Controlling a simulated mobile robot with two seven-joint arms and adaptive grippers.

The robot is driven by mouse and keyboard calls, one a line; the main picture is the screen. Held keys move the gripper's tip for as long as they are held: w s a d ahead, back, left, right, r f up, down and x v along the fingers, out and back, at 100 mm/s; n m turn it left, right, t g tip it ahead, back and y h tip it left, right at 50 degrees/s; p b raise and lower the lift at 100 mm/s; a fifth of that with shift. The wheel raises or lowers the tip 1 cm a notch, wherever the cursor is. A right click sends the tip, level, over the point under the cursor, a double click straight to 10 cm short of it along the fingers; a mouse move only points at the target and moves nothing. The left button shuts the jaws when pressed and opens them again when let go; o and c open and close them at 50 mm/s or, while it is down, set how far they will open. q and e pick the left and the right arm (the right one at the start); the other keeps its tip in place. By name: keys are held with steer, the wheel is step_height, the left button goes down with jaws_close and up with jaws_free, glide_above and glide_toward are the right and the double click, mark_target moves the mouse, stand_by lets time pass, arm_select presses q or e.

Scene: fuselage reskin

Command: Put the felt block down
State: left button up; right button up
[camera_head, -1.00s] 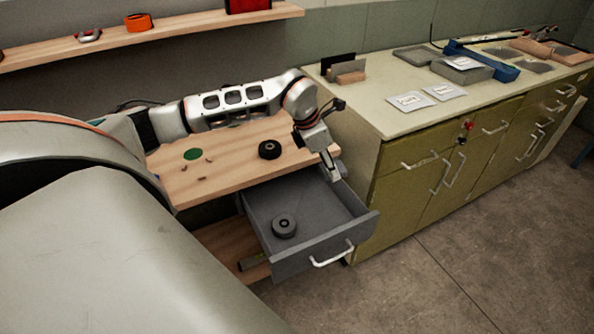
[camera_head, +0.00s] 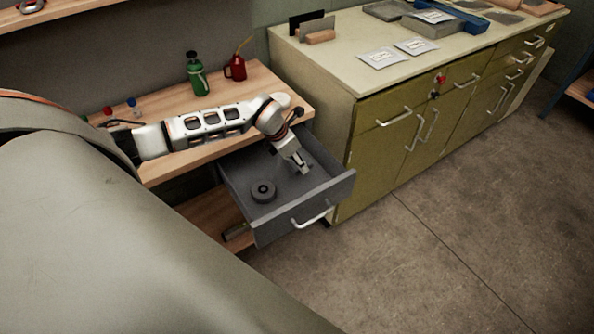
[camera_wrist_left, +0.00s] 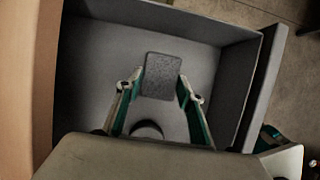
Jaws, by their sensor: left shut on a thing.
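My left gripper (camera_head: 303,170) reaches down into the open grey drawer (camera_head: 335,184). In the left wrist view its two fingers (camera_wrist_left: 160,88) are shut on the felt block (camera_wrist_left: 160,76), a dark grey speckled rectangle between the fingertips. The block is over the drawer floor; I cannot tell whether it touches it. In the head view the block cannot be made out clearly. My right gripper is not in view.
A dark round roll (camera_head: 263,191) lies in the drawer, left of my gripper. The wooden bench (camera_head: 262,82) holds a green bottle (camera_head: 196,74) and a red oil can (camera_head: 236,67). An olive cabinet (camera_head: 385,150) stands right of the drawer.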

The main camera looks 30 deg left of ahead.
mark_target(297, 178)
arm_select(q)
steer(key=shift+f, duration=2.4)
steer(key=o, duration=0.9)
steer(key=v, duration=1.2)
steer(key=shift+p, duration=0.35)
steer(key=shift+s, duration=0.15)
